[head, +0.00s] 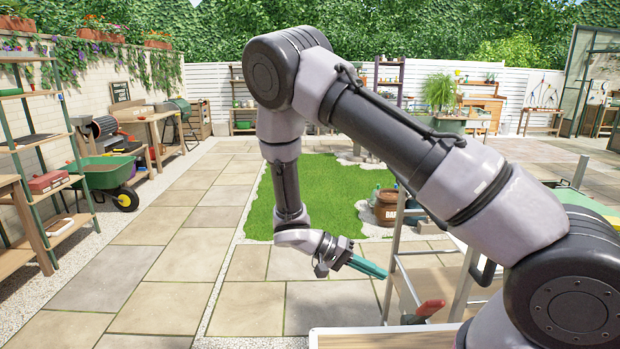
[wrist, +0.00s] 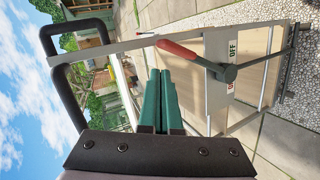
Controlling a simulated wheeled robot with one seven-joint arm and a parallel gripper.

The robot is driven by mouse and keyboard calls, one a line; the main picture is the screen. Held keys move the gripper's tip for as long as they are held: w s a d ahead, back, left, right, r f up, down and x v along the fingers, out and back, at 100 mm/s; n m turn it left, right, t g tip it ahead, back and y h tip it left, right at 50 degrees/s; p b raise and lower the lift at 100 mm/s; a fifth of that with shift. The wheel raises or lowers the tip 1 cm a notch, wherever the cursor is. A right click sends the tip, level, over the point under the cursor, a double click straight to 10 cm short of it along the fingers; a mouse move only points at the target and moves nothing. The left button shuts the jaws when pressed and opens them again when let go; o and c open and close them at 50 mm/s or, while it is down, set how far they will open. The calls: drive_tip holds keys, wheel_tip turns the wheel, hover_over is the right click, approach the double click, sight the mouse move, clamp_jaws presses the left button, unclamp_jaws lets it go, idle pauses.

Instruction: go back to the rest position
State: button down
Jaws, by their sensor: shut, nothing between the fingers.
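My gripper (head: 372,268) hangs in front of my arm's lower end in the head view, its teal fingers pointing right. In the wrist view my gripper (wrist: 160,80) shows its two green fingers lying together, with nothing between them. The fingers are in the air, apart from the red-handled lever (wrist: 180,49). My arm is raised and bent, with the elbow high and the forearm hanging down.
A metal frame (head: 396,260) with a wooden panel stands right of my gripper. The red lever handle (head: 430,308) shows low at its front. A brown pot (head: 387,206) stands behind, near the lawn (head: 325,190). A green wheelbarrow (head: 107,172) stands left. Paving between is clear.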

drive_tip(key=d+r+m+y, duration=0.1)
drive_tip(key=d+r+y, duration=0.2)
drive_tip(key=r+y, duration=1.35)
drive_tip(key=s+d+r+t, duration=0.2)
drive_tip(key=r+t, duration=0.1)
drive_tip(key=r, duration=0.4)
drive_tip(key=s+d+r+t+h, duration=0.1)
drive_tip(key=s+r+t, duration=0.2)
drive_tip(key=r, duration=0.5)
drive_tip(key=s+d+r+t, duration=0.2)
drive_tip(key=r+t, duration=0.1)
drive_tip(key=r, duration=0.4)
drive_tip(key=shift+s+d+r+n+h, duration=0.3)
drive_tip(key=shift+s+d+h, duration=0.05)
